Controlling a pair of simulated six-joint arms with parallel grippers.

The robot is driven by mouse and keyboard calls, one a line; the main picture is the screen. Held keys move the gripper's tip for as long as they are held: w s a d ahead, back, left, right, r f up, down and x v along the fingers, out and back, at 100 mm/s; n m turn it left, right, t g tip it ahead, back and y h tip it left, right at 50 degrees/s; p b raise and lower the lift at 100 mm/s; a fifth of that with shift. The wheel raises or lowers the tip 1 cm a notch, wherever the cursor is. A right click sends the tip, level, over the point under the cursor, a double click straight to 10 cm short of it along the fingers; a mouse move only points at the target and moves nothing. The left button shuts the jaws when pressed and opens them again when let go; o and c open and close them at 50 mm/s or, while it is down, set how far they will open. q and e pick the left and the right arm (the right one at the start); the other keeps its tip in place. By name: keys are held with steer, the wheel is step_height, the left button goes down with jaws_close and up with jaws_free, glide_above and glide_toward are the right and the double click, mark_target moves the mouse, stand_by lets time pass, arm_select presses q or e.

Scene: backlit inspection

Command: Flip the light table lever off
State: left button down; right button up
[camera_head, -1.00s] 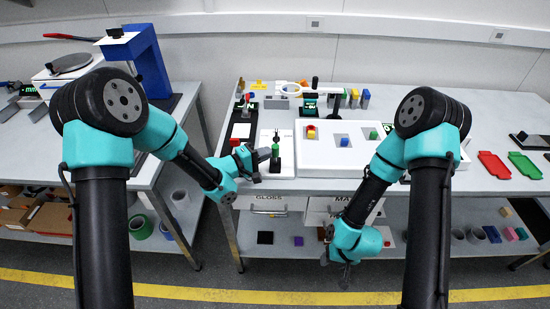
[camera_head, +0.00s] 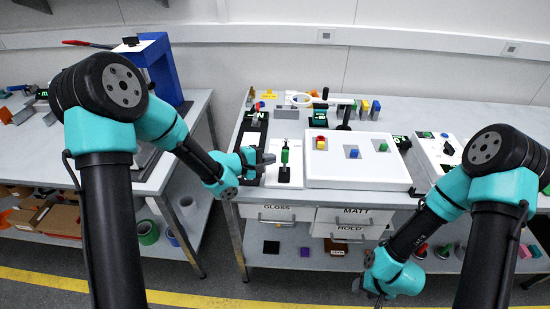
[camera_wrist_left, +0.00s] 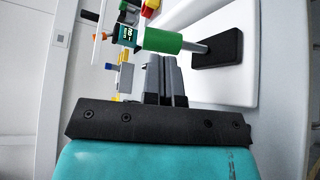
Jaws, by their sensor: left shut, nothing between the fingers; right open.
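A lever with a green handle (camera_head: 285,156) and a metal rod stands on a black base (camera_head: 284,174) on a white panel (camera_head: 296,147) at the front of the table. The handle looks about upright in the head view. The left wrist view shows the green handle (camera_wrist_left: 176,42), its rod and the black base (camera_wrist_left: 217,48) up close. My left gripper (camera_head: 270,160) is shut and empty, just left of the lever; its fingers (camera_wrist_left: 165,75) show beside the handle. I cannot tell whether they touch. My right gripper (camera_head: 378,297) is open, low in front of the table.
A white board (camera_head: 340,178) with red, blue and green blocks is right of the lever. A black strip (camera_head: 250,135) lies to the left. Small items, including a white ring (camera_head: 300,98), stand behind.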

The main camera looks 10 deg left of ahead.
arm_select(q)
steer(key=v, duration=1.1)
steer(key=shift+s+a, duration=0.2)
steer(key=shift+a, duration=0.05)
